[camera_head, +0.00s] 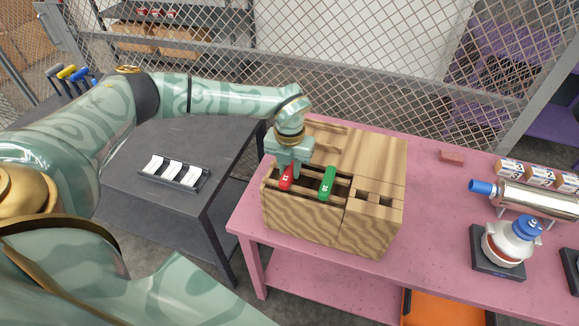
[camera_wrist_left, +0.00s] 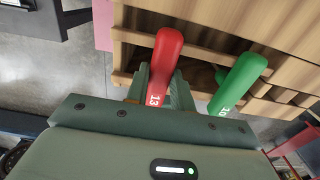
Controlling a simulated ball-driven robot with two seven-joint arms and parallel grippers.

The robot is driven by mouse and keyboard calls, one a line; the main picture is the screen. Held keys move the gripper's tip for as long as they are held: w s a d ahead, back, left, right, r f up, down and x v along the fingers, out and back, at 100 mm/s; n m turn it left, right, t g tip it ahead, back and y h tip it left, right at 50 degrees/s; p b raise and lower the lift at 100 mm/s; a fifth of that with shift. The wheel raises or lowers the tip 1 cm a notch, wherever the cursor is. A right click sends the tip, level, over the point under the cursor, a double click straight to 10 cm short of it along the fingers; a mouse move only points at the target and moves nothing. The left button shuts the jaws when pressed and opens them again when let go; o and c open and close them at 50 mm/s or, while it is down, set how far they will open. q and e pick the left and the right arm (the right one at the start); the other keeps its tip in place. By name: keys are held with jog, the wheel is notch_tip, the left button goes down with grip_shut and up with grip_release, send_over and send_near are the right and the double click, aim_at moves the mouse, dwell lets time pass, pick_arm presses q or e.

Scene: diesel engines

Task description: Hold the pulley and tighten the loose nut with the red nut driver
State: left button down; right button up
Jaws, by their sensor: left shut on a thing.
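The red nut driver (camera_head: 287,183), marked 13, stands in the slotted top of a wooden tool block (camera_head: 300,221) on the pink bench (camera_head: 436,205). My left gripper (camera_head: 289,168) is over the block, shut on the red handle. In the left wrist view the red handle (camera_wrist_left: 165,55) sits between the fingers of my left gripper (camera_wrist_left: 160,85). The driver's lower end is hidden in the block. I cannot pick out the pulley or the loose nut. My right gripper is not in view.
A green driver (camera_head: 327,182), marked 10, stands just right of the red one. A white and blue unit (camera_head: 513,241) on a dark base and a metal cylinder (camera_head: 525,197) are at the right. A dark table (camera_head: 140,188) holds a tray (camera_head: 174,174).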

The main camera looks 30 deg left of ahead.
aim_at(290, 169)
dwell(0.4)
pick_arm(q)
notch_tip(290, 169, up, 16)
jog(key=p, duration=1.4)
